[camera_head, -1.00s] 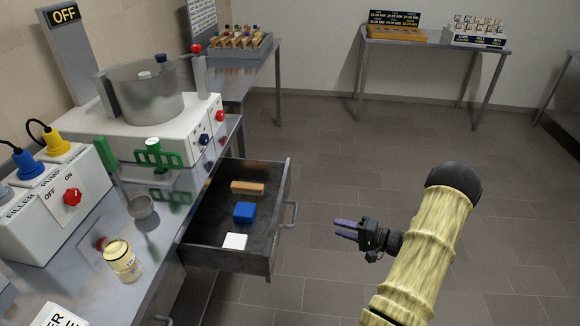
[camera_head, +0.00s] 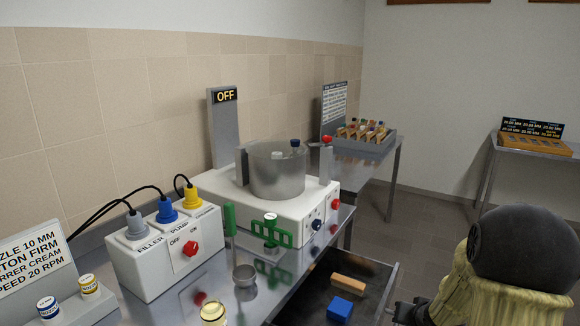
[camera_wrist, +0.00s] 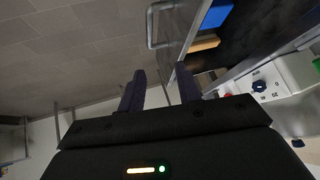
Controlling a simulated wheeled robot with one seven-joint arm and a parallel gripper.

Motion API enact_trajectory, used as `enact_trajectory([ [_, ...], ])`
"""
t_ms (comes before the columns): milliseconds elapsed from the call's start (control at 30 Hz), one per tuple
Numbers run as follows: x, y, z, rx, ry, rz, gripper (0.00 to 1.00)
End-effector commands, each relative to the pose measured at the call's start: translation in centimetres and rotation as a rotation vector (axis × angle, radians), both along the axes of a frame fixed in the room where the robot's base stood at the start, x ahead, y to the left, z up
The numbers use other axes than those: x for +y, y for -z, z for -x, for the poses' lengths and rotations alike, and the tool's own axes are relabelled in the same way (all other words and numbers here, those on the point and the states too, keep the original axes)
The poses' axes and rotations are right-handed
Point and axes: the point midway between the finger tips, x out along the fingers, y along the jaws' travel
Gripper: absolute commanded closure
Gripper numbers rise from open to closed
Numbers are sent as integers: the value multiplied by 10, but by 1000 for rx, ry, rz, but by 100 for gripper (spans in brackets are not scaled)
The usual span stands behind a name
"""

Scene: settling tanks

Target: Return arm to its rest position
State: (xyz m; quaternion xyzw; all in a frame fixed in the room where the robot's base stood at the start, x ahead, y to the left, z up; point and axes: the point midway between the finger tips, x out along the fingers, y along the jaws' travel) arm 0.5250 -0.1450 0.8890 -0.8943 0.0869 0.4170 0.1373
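My gripper (camera_wrist: 160,88) shows in the wrist view with its two dark fingers apart and nothing between them. In the head view my arm is at the lower right, a dark rounded joint above a yellowish sleeve. Only a small part of my gripper (camera_head: 408,312) shows there at the bottom edge, beside the open drawer (camera_head: 390,291). The fingers are apart from the drawer and its handle (camera_wrist: 153,27).
The drawer sticks out from the bench and holds a blue block (camera_head: 340,308) and a wooden block (camera_head: 348,284). On the bench are a filler-pump box (camera_head: 150,268), a steel pot (camera_head: 277,172) and a glass jar (camera_head: 213,314). Another table (camera_head: 540,153) stands at the far right.

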Motion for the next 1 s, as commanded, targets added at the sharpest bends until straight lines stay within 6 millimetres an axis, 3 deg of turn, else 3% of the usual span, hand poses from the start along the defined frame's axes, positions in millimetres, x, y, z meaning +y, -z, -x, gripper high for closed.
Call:
enact_trajectory([
  [100,36,-18,31,101,-47,83,66],
  [300,86,-33,93,272,-141,137,66],
  [633,147,-44,179,461,-316,109,66],
  [1000,145,-106,178,464,-311,109,66],
])
